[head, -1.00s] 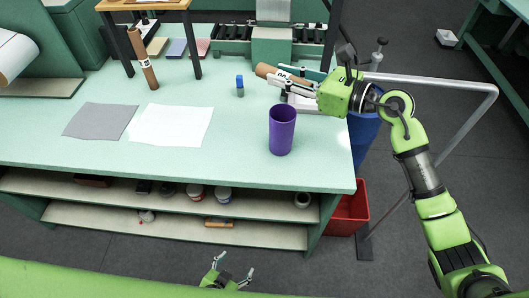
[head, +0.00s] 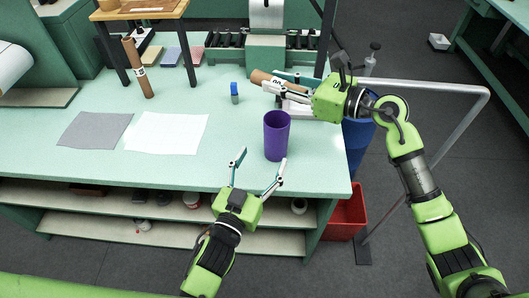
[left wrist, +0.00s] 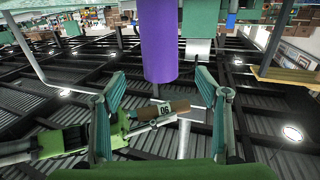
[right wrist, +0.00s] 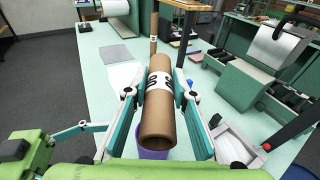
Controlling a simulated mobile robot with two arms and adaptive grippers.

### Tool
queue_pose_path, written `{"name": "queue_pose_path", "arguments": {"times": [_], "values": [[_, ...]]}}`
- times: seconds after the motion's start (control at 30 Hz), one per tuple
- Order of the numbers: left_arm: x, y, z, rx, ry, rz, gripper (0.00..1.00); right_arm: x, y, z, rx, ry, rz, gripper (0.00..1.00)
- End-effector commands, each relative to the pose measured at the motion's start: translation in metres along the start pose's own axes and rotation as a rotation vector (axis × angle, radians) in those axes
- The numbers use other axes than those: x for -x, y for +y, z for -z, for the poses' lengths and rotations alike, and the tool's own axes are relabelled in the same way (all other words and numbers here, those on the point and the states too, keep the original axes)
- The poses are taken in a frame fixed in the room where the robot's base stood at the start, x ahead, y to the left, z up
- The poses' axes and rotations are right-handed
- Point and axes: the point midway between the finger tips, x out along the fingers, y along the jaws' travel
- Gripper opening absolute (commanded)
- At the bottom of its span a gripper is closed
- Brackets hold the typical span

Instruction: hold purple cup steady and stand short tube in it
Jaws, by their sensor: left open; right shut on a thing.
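The purple cup (head: 277,136) stands upright on the table near its front edge; its rim faces up. My left gripper (head: 260,158) is open and empty in front of the cup, with its fingers pointing at it. In the left wrist view the cup (left wrist: 168,40) appears ahead, between the open fingers but beyond them. My right gripper (head: 275,81) is shut on the short tube (head: 262,78), a brown cardboard roll with a white numbered label. It holds the tube tilted behind the cup. In the right wrist view the tube (right wrist: 158,122) lies between the fingers, partly hiding the cup (right wrist: 152,154).
A taller brown tube (head: 137,68) leans by the wooden stand at back left. A small blue-capped bottle (head: 235,93) stands left of the held tube. Grey (head: 95,130) and white (head: 167,133) sheets lie flat at left. A red bin (head: 346,215) is below right.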

Motion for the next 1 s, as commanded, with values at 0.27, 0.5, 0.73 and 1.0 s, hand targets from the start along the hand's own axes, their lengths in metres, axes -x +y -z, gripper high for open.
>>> {"name": "queue_pose_path", "arguments": {"times": [0.27, 0.5, 0.73, 1.0], "values": [[-0.039, 0.0, 0.003, 0.001, 0.004, 0.001, 0.67, 0.0, 0.0, 0.0, 0.0, 0.0, 0.0, 0.06], [-0.085, 0.0, 0.002, 0.002, 0.003, 0.0, 0.67, 0.0, 0.0, 0.0, 0.0, 0.0, 0.0, 0.06], [-0.112, 0.0, 0.001, 0.002, 0.001, 0.001, 0.67, 0.0, 0.0, 0.0, 0.0, 0.0, 0.0, 0.06], [-0.118, 0.0, 0.001, 0.003, 0.001, 0.001, 0.67, 0.0, 0.0, 0.0, 0.0, 0.0, 0.0, 0.06]]}}
